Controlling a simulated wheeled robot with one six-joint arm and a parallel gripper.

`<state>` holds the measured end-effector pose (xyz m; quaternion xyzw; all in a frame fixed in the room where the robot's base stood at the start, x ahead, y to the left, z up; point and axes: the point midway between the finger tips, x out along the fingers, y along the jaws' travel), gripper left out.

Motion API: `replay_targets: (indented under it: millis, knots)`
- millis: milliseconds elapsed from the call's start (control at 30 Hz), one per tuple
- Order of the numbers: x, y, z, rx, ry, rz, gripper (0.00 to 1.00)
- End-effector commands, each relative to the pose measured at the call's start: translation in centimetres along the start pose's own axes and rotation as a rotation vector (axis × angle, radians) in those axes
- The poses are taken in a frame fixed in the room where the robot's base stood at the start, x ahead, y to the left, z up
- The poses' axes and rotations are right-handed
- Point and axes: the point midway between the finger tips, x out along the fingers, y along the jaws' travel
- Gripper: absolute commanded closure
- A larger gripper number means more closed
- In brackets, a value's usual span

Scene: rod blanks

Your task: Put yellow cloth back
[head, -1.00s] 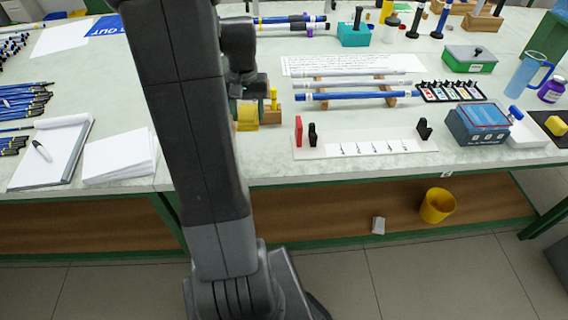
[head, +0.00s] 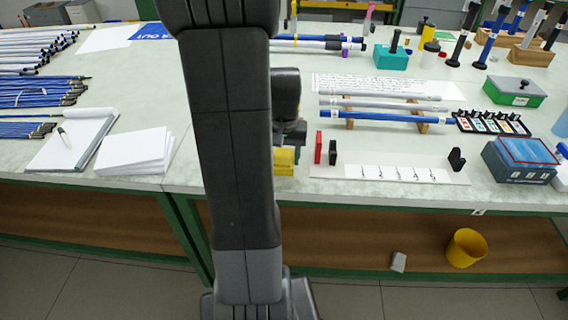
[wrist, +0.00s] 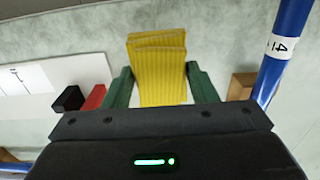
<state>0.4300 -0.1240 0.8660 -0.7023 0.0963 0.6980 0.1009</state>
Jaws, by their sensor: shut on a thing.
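The yellow cloth (wrist: 157,70) is folded in layers with a ribbed surface. It sits between the green fingers of my gripper (wrist: 160,78) in the wrist view. My gripper is shut on it. In the head view a small part of the yellow cloth (head: 284,161) shows at the right of my arm, near the front of the bench. My gripper (head: 290,136) is mostly hidden there behind my arm. I cannot tell how far the cloth is above the bench top.
A white board with a red block (head: 318,147) and black blocks lies just right of the cloth. A rod rack with a blue rod (head: 375,116) is behind it. White paper (head: 135,152) lies left. A yellow bin (head: 466,248) stands on the lower shelf.

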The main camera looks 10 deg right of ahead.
Motion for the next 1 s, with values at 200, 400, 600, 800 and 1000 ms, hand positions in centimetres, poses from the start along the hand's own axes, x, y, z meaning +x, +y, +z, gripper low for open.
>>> replay_targets:
  millis: [200, 400, 600, 800, 1000]
  knots:
    - [2.8, 0.0, 0.1, 0.0, -0.002, 0.0, 0.69]
    - [2.7, 0.0, 0.0, 0.0, 0.0, 0.0, 0.69]
    - [3.0, 0.0, 0.0, 0.0, -0.001, 0.0, 0.38]
    - [3.0, 0.0, 0.0, 0.0, -0.001, 0.0, 0.26]
    - [2.7, 0.0, 0.0, 0.0, -0.001, 0.0, 0.26]
